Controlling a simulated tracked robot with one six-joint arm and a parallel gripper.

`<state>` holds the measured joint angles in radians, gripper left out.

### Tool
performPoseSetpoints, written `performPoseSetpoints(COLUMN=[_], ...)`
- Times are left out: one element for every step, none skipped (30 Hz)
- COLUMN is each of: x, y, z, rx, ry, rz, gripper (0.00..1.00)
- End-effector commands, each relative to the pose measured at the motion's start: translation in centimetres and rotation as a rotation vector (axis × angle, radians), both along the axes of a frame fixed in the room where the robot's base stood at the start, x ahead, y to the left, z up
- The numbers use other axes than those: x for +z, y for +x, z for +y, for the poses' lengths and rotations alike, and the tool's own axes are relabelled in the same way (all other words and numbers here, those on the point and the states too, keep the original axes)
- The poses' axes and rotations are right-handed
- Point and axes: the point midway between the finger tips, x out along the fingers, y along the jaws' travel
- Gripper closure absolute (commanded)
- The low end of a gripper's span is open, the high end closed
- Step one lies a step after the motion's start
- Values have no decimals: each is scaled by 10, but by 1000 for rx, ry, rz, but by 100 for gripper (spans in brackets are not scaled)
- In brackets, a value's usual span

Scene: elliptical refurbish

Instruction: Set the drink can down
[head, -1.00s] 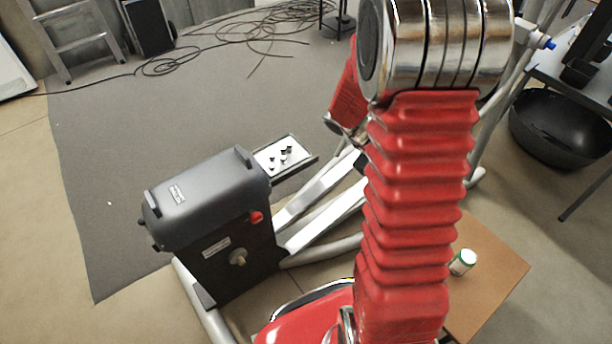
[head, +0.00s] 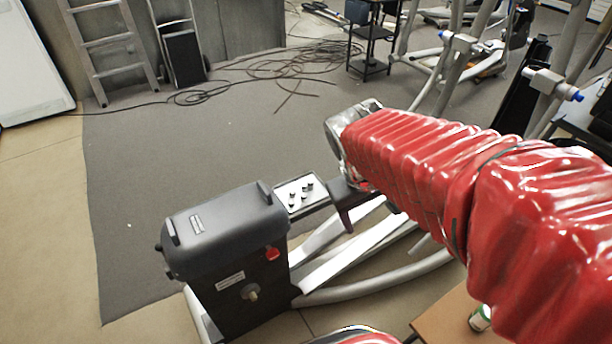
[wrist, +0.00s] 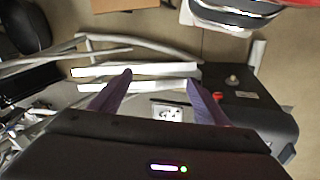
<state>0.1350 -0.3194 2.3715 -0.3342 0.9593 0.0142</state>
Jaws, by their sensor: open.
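The drink can (head: 480,318), white and green, stands upright on a brown wooden surface (head: 437,320) at the lower right of the head view. My red-sleeved arm partly covers it. My gripper (wrist: 159,78) is open in the wrist view, with two dark purple fingers spread apart and nothing between them. In the head view the gripper is over the elliptical's pale rails, well away from the can. The can does not show in the wrist view, where only an edge of the brown surface (wrist: 122,4) is at the top.
The elliptical's dark housing (head: 225,245) stands left of my gripper. A small tray (head: 293,187) with several dark pieces is beside it. Loose cables (head: 270,68), a ladder (head: 110,45) and a black stand (head: 372,45) are farther back. The grey mat (head: 140,170) is mostly clear.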

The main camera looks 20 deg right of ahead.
Motion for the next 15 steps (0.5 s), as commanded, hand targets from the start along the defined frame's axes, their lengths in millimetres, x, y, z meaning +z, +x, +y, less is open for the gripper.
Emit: performPoseSetpoints(x=[7,10,15,18,21,25,28,31,35,38,41,45,48,51,54], y=[-3,-4,-5,-6,-8,-10,-11,-13,-15,-17,-19,-21,-23,-25,-27], z=[10,15,23,28,33,41,46,51,58,64,69,76,81,86,92], rx=[3,4,6,6,8,10,13,15,17,20,22,26,29,31,35], ry=[19,32,48,62,74,92,106,120,138,152,168,186,201,214,232], rz=[-35,-55,-79,-98,-117,-141,-160,-178,-201,-219,-237,-261,-279,-295,-314], gripper=[31,31,31,31,31,31,31,31,31,31,31,31,31,31,31])
